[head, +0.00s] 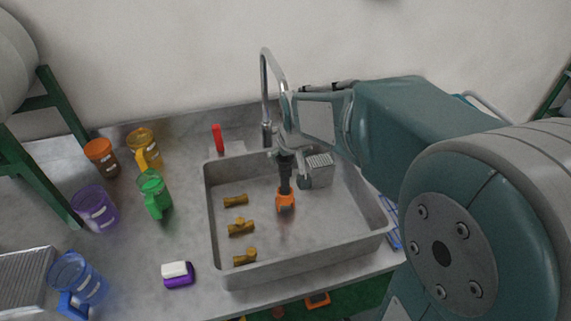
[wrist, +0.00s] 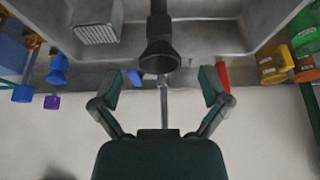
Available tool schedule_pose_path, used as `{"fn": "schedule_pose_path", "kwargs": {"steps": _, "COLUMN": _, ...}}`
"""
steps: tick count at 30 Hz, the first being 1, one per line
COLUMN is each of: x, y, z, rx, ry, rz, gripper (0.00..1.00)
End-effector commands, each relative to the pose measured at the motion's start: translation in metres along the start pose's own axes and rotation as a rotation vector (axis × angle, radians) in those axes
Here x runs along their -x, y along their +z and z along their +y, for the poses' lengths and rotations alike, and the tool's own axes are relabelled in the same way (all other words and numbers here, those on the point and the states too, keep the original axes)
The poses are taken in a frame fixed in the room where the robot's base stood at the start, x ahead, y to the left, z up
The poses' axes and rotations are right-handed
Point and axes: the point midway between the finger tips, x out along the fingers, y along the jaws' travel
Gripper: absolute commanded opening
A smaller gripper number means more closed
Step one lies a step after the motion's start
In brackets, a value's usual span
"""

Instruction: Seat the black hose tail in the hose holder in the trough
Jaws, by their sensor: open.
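The black hose tail (head: 285,172) stands roughly upright in the trough (head: 213,235). Its lower end meets an orange piece (head: 285,201) on the trough floor, which looks like the hose holder; how deep it sits inside I cannot tell. In the wrist view the hose tail's flared black end (wrist: 160,57) faces my gripper, and its stem runs off the top edge; the orange piece is out of that view. My gripper (wrist: 165,82) is open, its fingers spread either side of the flared end and apart from it. In the head view my gripper (head: 285,145) is just above the hose tail, partly hidden by my arm.
Three brass fittings (head: 240,227) lie left in the trough. A grey box with a perforated face (head: 319,170) is beside the hose tail. A tall faucet (head: 265,95) and a red handle (head: 218,138) stand behind. Coloured mugs (head: 153,190) and a sponge (head: 177,274) are left.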

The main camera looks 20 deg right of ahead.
Motion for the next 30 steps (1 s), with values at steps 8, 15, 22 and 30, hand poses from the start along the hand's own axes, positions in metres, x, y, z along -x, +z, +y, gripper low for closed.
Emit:
{"fn": "schedule_pose_path", "kwargs": {"steps": 8, "x": 0.039, "y": 0.0, "z": 0.0, "rx": 0.0, "ry": 0.0, "rz": 0.002, "gripper": 0.96}}
{"fn": "schedule_pose_path", "kwargs": {"steps": 15, "x": 0.071, "y": 0.026, "z": 0.0, "rx": 0.0, "ry": 0.0, "rz": 0.018, "gripper": 0.96}}
{"fn": "schedule_pose_path", "kwargs": {"steps": 22, "x": 0.116, "y": 0.093, "z": 0.0, "rx": 0.0, "ry": 0.0, "rz": 0.049, "gripper": 0.96}}
{"fn": "schedule_pose_path", "kwargs": {"steps": 30, "x": 0.137, "y": 0.158, "z": 0.0, "rx": -0.001, "ry": 0.0, "rz": 0.071, "gripper": 0.96}}
